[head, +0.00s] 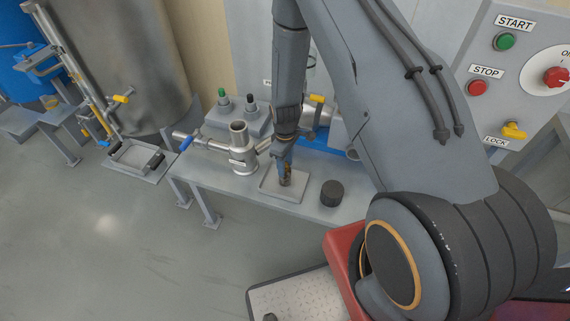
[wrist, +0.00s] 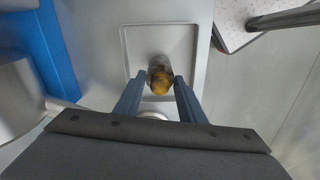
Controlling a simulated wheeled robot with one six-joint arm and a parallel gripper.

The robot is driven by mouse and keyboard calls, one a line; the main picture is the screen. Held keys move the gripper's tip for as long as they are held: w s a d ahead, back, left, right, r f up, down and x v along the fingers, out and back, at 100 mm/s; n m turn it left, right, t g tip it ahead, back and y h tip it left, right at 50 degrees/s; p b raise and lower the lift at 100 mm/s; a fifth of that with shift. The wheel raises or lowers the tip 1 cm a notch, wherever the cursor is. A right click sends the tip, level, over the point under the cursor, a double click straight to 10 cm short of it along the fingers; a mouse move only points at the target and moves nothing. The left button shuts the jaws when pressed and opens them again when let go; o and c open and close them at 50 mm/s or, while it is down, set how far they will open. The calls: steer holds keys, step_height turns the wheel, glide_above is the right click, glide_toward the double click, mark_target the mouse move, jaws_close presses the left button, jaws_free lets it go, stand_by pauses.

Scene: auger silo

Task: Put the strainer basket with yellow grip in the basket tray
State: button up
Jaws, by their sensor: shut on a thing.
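The strainer basket (wrist: 161,77) shows in the wrist view as a small dark mesh cylinder with a yellow grip (wrist: 160,87) on its near end. My gripper (wrist: 159,88) is shut on it at the yellow grip. The basket tray (wrist: 188,108) is a shallow grey square tray with a raised rim, directly below the basket. In the head view, my gripper (head: 284,168) points down over the tray (head: 270,194), and the basket (head: 285,180) hangs upright within its outline. I cannot tell whether its bottom touches the tray floor.
A dark round cap (head: 332,193) stands on the bench right of the tray. A steel strainer housing (head: 240,149) with an open top and blue-handled valve (head: 187,143) stands to the left. A control panel with start and stop buttons (head: 478,88) is at the right.

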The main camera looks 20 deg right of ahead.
steer(key=o, duration=0.7)
steer(key=shift+f, duration=0.15)
steer(key=o, duration=0.5)
steer(key=shift+c, duration=0.2)
step_height(320, 180, up, 12)
steer(key=r+b, duration=0.1)
steer(key=b, duration=0.2)
steer(key=s+r+m+t, duration=0.1)
steer(key=s+r+m, duration=0.7)
steer(key=s+r, duration=0.9)
steer(key=shift+s+r+m, duration=0.15)
steer(key=shift+r+m, duration=0.25)
steer(key=shift+r, duration=0.3)
steer(key=shift+a, duration=0.1)
